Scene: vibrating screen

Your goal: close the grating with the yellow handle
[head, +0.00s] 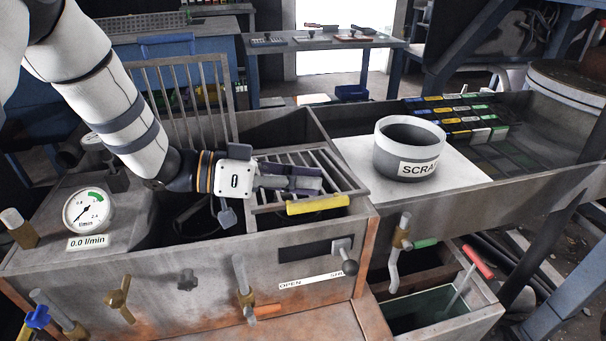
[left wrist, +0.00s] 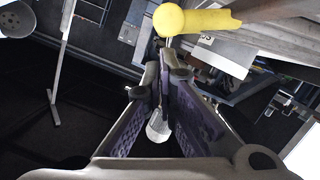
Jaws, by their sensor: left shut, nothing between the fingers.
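The grating (head: 346,176) with the yellow handle (head: 318,204) lies low and slightly tilted over the right part of the metal box; I cannot tell if it rests fully on the rim. The yellow handle is on its near edge and also shows at the top of the left wrist view (left wrist: 195,21). My left gripper (head: 318,183) is shut and empty. In the head view it overlaps the grating just behind the handle and hides part of the bars. In the left wrist view its fingertips (left wrist: 165,72) are below the handle and apart from it. My right gripper is not in view.
A second grating (head: 193,88) with a blue handle (head: 167,42) stands upright behind my left arm. A grey SCRAP pot (head: 408,150) stands on a pale plate to the right.

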